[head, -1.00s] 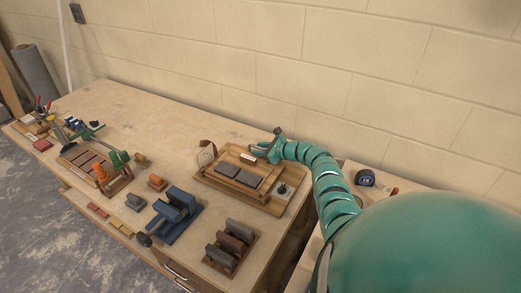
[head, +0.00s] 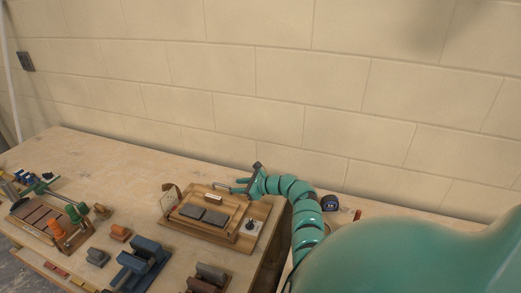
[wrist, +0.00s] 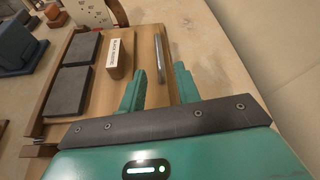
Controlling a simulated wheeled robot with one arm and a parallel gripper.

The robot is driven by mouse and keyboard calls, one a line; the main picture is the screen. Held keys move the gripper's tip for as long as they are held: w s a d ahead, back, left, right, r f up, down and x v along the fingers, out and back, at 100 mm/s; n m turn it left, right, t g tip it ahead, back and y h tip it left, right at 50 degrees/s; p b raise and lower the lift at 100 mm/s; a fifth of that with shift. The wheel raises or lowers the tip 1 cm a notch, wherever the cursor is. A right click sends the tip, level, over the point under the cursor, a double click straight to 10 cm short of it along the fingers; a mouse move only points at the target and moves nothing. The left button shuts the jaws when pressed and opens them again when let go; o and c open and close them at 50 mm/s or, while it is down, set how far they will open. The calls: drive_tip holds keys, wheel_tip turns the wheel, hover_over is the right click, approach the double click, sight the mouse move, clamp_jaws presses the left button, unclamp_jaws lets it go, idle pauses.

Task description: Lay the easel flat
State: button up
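What I take to be the easel is a wooden board on a wider wooden base (head: 262,211), with two dark grey blocks (head: 203,215) on it. I cannot tell for sure whether the board is tilted. A white-labelled wooden block (wrist: 120,55) and a metal bar handle (wrist: 160,58) are near its back right edge in the wrist view. My gripper (head: 230,186) is at the board's back right. In the wrist view my gripper (wrist: 158,80) is open and empty, with the bar just beyond and between its fingertips.
A pale card in a brown stand (head: 169,198) is left of the board. A white plate with a black knob (head: 250,226) is at its right. A tape measure (head: 329,203) sits right; the wall is close behind.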

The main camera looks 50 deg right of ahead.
drive_tip(key=b+v, duration=0.1)
drive_tip(key=v, duration=0.8)
drive_tip(key=shift+s+b, duration=0.15)
drive_tip(key=shift+b, duration=0.2)
